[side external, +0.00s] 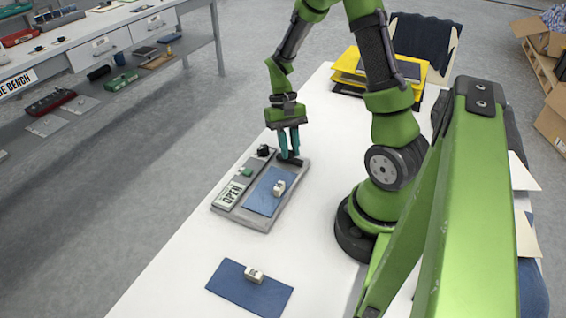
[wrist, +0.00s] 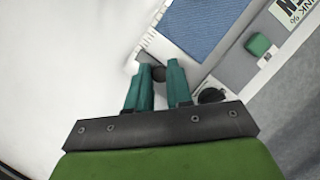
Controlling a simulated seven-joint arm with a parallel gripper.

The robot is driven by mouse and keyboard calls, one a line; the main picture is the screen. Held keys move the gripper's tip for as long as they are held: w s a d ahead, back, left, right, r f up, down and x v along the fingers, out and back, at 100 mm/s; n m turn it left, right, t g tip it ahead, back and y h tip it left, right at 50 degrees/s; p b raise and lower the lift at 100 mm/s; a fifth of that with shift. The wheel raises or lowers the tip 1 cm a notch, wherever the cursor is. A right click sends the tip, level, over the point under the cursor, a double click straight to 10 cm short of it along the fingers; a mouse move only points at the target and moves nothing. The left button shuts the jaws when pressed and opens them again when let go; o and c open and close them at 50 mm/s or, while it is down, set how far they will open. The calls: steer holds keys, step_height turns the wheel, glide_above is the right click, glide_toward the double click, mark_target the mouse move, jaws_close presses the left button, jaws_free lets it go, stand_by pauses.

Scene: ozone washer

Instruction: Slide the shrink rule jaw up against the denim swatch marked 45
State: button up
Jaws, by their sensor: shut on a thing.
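The shrink rule is a grey board (side external: 250,221) on the white table, with a blue denim swatch (side external: 265,203) lying on it. A small pale block (side external: 279,187) sits on that swatch; its marking is too small to read. The swatch also shows in the wrist view (wrist: 200,22). My gripper (side external: 289,153) is at the board's far end, fingers down, shut on the dark round knob (wrist: 158,73) of the jaw. The jaw (side external: 292,161) is mostly hidden by the fingers. In the wrist view a strip of grey board shows between jaw and swatch.
A second blue swatch (side external: 232,286) with a pale block (side external: 254,274) lies nearer on the table. Yellow trays (side external: 350,78) stand behind. The table between the swatches is clear.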

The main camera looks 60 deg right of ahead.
steer(key=a, duration=0.5)
steer(key=o, duration=0.6)
steer(key=shift+o, duration=0.3)
steer(key=shift+r, duration=0.1)
steer(key=v, duration=1.6)
steer(key=shift+r, duration=0.35)
steer(key=shift+w+d, duration=0.15)
